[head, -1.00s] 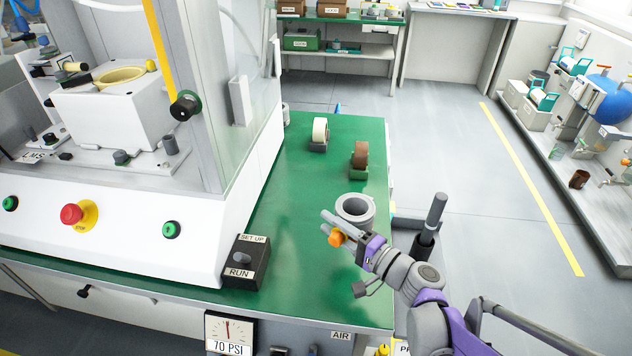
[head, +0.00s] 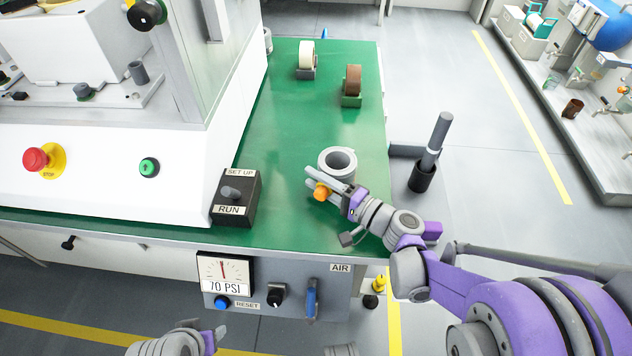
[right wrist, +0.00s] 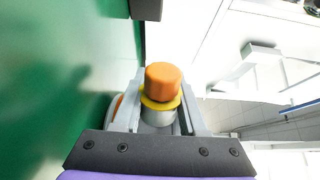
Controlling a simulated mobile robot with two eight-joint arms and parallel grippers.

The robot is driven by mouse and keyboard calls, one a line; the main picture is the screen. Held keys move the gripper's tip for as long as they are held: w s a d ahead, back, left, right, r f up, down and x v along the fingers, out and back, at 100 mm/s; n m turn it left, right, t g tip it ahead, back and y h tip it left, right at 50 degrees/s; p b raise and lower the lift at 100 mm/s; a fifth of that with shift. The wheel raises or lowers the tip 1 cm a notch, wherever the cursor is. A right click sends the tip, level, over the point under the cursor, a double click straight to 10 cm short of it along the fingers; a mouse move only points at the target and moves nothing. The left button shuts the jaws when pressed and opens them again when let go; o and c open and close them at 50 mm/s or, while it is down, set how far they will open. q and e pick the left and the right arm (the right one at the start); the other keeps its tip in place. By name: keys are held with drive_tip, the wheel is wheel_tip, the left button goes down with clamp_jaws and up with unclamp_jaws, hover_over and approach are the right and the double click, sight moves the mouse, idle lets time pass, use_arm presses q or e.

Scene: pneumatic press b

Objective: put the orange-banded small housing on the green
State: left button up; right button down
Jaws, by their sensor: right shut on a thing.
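The small housing (head: 337,160) is a grey ring-shaped piece over the right part of the green bench top (head: 285,140) in the head view. A sliver of its orange band (right wrist: 117,106) shows beside a finger in the right wrist view. My right gripper (head: 316,183) lies at its near side, shut on an orange-capped stub (right wrist: 163,82) with a yellow collar, which appears to belong to the housing. Whether the housing touches the bench is unclear. My left gripper (head: 218,336) shows only partly at the bottom edge; its jaws are unclear.
A RUN/SET UP switch box (head: 236,198) stands left of the gripper, beside the white press (head: 110,170). A dark post (head: 432,150) stands to the right.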

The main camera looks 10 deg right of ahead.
drive_tip(key=shift+f, duration=0.3)
drive_tip(key=shift+c, duration=2.3)
unclamp_jaws()
drive_tip(key=shift+r, duration=0.1)
drive_tip(key=p+v, duration=0.1)
drive_tip(key=v, duration=1.1)
drive_tip(key=shift+s, duration=0.1)
